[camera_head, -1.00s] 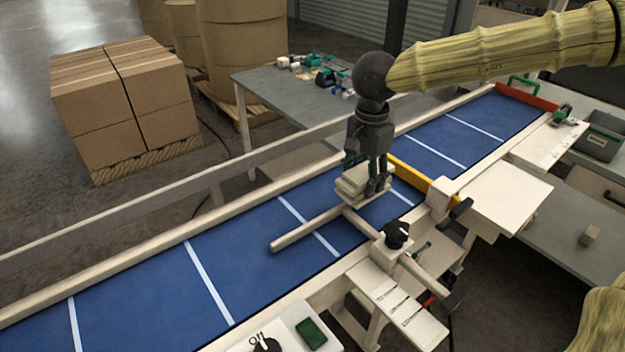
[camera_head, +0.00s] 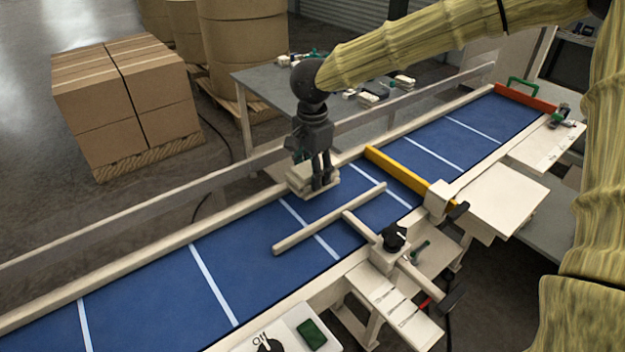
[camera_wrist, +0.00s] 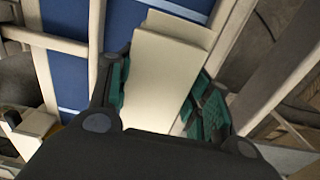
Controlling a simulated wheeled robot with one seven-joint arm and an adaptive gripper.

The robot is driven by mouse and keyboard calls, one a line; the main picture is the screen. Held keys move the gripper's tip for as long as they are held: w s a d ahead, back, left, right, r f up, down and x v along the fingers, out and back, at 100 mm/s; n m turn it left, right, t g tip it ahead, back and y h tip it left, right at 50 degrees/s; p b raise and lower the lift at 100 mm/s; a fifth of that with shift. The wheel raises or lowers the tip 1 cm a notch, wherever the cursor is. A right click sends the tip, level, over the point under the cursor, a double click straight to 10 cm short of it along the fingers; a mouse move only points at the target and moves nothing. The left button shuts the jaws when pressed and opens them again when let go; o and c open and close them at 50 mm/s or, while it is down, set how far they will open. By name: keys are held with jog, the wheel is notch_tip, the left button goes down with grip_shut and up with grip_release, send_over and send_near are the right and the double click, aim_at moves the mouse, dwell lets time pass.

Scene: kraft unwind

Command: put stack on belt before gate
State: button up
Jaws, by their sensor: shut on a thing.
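The stack (camera_head: 300,176) is a small pile of pale, flat pieces. My gripper (camera_head: 320,182) is shut on it, pointing down, at the belt's far side by the far rail. Whether the stack touches the belt is not clear. The wrist view shows the stack (camera_wrist: 168,65) between green-padded fingers, with blue belt to its left. The blue belt (camera_head: 262,262) has white cross lines. The gate (camera_head: 405,178) is a yellow bar across the belt, to the right of the stack.
A pale T-shaped guide bar (camera_head: 300,233) lies over the belt, nearer than the stack. Its clamp has a black knob (camera_head: 394,237). A red bar (camera_head: 526,98) crosses the belt's far end. The belt's left part is clear. A grey table (camera_head: 262,82) stands behind.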

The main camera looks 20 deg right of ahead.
jog(key=shift+f+p, duration=0.6)
jog(key=shift+f, duration=1.15)
jog(key=shift+a, duration=0.1)
jog(key=o, duration=1.2)
jog(key=shift+w+f, duration=0.1)
jog(key=shift+f, duration=0.05)
notch_tip(320, 180, up, 12)
jog(key=shift+r+b, duration=0.15)
jog(key=shift+b, duration=1)
